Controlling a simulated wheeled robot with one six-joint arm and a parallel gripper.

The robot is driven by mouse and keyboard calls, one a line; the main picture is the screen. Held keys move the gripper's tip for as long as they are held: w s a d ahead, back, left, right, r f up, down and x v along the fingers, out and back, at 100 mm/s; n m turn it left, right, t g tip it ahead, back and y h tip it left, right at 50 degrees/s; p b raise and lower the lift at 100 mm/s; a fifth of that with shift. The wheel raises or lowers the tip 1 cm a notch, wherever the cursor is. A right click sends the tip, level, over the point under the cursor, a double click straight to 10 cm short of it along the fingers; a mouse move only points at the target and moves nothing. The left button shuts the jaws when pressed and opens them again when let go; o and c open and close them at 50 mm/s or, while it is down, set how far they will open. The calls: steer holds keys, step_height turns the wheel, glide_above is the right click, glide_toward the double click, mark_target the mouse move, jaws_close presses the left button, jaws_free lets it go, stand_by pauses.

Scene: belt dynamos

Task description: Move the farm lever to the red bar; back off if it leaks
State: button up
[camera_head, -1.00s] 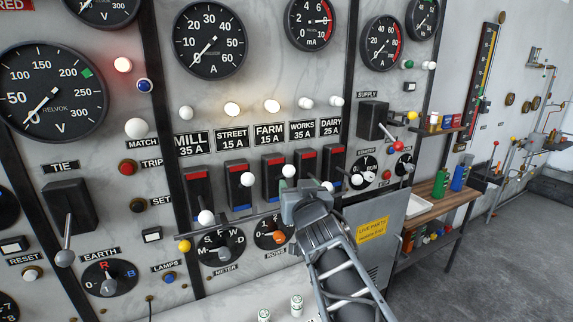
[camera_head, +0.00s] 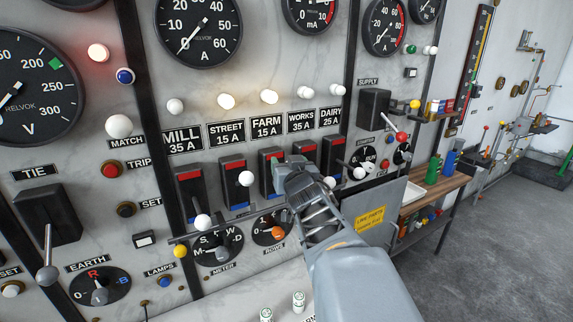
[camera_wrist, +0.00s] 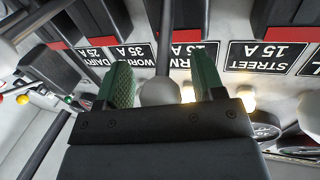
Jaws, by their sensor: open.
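The farm lever is in the black switch box (camera_head: 266,185) under the FARM 15 A label (camera_head: 266,127). Its red bar (camera_head: 270,155) is at the top of that box. My gripper (camera_head: 283,170) is in front of this box and hides the lever's knob in the head view. In the wrist view, which is upside down, a white knob (camera_wrist: 160,92) on a dark rod sits between my gripper's two green finger pads (camera_wrist: 163,78). The jaws are open; whether a pad touches the knob is unclear. The mA gauge (camera_head: 312,14) is cut off at the top.
The street knob (camera_head: 246,178) is close left of my gripper, the works knob (camera_head: 329,182) close right. The street lamp (camera_head: 226,101) and farm lamp (camera_head: 264,97) glow. A wooden shelf (camera_head: 437,190) stands at right.

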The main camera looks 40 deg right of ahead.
steer(key=shift+c, duration=0.3)
jaws_close()
steer(key=shift+f, duration=0.15)
